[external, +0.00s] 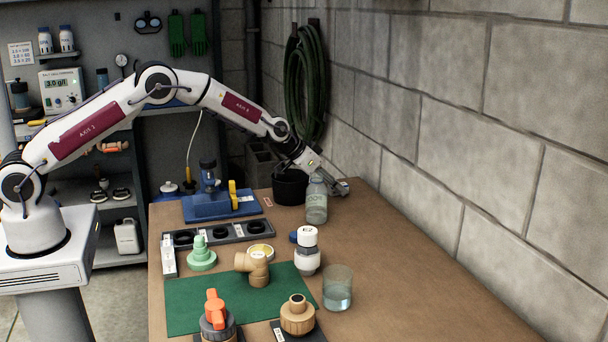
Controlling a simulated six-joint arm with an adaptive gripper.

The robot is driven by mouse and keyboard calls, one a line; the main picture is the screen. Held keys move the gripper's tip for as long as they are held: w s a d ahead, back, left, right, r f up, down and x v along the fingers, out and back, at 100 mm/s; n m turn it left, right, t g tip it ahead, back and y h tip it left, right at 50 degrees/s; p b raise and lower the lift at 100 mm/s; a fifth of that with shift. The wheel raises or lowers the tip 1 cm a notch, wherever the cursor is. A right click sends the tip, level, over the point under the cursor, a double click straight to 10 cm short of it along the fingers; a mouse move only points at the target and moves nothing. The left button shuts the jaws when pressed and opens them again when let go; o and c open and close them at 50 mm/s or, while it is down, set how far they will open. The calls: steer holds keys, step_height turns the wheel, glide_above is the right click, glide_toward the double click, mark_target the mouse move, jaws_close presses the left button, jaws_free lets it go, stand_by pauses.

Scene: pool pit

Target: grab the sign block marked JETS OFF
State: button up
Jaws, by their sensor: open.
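I cannot read JETS OFF on anything in the external view. A narrow white block (168,256) with small dark lettering sits at the table's left edge, beside the dark tray; it may be the sign block, but its text is too small to tell. My gripper (342,188) is open at the back right of the table, above and right of a clear labelled bottle (316,203). It is far from the white block. Nothing shows between its fingers.
A dark tray with round wells (218,233), a blue fixture (215,205) and a black pot (290,188) stand at the back. Fittings are on and around the green mat (205,303). A glass of water (337,290) stands right. The right side is clear up to the block wall.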

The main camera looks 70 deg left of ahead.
steer(key=shift+c, duration=0.3)
jaws_close()
steer(key=shift+r, duration=0.15)
step_height(320, 180, up, 10)
stand_by(0.7)
stand_by(0.4)
